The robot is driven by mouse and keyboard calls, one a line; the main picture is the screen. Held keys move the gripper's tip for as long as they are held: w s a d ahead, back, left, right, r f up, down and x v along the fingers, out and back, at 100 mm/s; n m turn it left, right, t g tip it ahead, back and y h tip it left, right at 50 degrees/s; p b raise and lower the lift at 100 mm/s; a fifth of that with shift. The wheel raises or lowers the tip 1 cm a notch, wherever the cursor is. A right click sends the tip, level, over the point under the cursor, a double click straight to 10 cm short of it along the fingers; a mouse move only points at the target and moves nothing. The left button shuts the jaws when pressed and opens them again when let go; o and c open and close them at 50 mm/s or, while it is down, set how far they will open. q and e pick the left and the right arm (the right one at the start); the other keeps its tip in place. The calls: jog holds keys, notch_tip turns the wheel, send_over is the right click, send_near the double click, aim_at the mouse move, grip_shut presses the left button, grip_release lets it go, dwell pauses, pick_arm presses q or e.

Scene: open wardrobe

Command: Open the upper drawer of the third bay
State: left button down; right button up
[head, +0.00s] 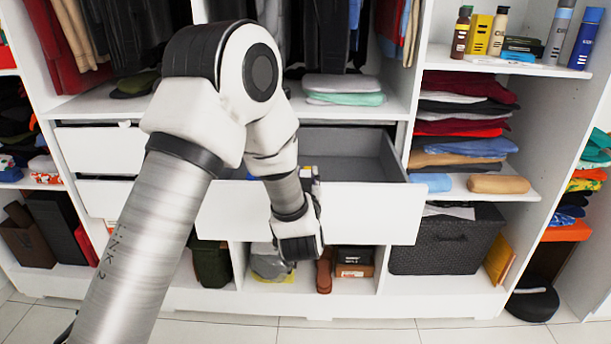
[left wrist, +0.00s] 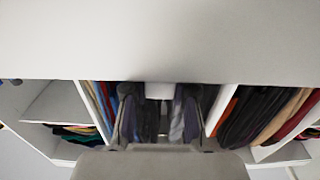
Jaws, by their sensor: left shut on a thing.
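The upper drawer (head: 365,213) of the third bay is pulled out, its white front standing well forward of the wardrobe and its grey inside showing. My left gripper (head: 312,184) is at the middle of the drawer front, largely hidden by my own wrist. In the left wrist view the gripper (left wrist: 164,98) has its two fingers at the edge of the white drawer front (left wrist: 160,40). It is shut on the drawer, though the exact grip point is unclear. My right gripper is not in view.
Shut drawers (head: 100,150) are at the left. Folded clothes (head: 343,88) lie on the shelf above the open drawer. A dark basket (head: 450,240) stands low at the right, and a small box (head: 355,262) sits below the drawer. The tiled floor (head: 390,332) in front is clear.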

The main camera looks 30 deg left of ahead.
pick_arm(q)
jog(key=c, duration=0.9)
grip_release()
jog(key=v, duration=1.2)
jog(key=shift+w, duration=0.1)
